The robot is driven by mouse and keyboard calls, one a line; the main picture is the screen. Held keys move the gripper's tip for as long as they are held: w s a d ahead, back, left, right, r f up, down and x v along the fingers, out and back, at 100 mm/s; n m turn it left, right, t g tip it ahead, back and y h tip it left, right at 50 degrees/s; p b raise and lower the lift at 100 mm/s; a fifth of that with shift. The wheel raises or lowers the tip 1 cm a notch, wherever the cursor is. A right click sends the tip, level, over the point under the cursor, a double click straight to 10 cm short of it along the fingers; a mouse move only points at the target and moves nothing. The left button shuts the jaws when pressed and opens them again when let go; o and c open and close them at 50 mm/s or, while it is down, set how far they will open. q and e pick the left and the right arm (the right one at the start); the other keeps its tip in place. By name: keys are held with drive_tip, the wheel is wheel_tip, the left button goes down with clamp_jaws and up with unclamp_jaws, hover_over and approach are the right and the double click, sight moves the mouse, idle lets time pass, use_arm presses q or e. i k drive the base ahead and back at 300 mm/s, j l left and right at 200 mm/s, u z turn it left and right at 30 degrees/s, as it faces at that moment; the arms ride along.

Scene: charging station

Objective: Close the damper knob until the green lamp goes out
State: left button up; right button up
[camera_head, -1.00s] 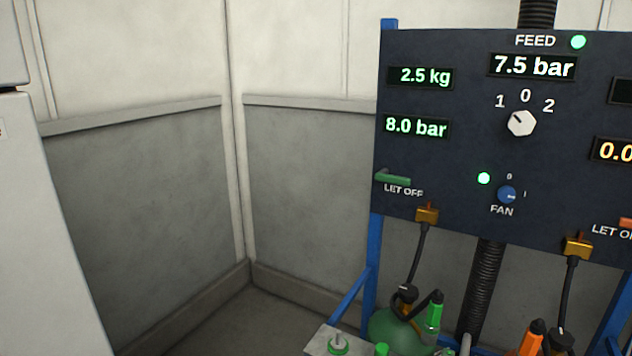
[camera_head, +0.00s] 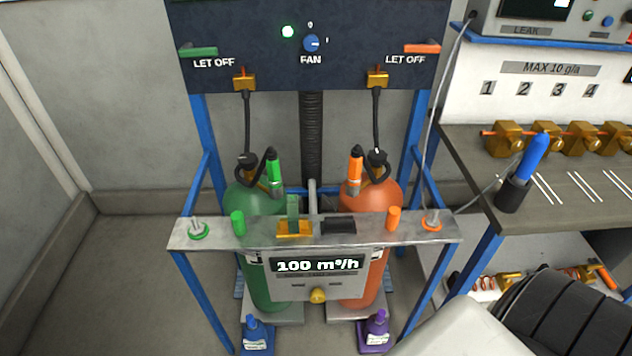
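A small yellow knob (camera_head: 317,295) sits on the front of a grey box below a display (camera_head: 317,265) that reads 100 m³/h. The small labels beside this knob are too blurred to read, so I cannot confirm that it is the damper knob. A green lamp (camera_head: 288,31) is lit on the dark panel, left of the blue FAN knob (camera_head: 311,43). The FAN knob's pointer is too small to read surely. Neither of my grippers is in view.
A green cylinder (camera_head: 245,200) and an orange cylinder (camera_head: 385,195) stand behind the metal shelf (camera_head: 370,238). A bench (camera_head: 465,160) with brass valves is at right. A black ribbed object (camera_head: 570,310) fills the lower right corner. Floor is open at left.

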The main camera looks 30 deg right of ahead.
sight(317, 295)
drive_tip(key=j+z, duration=0.1)
drive_tip(key=z, duration=1.3)
drive_tip(key=i+j, duration=0.05)
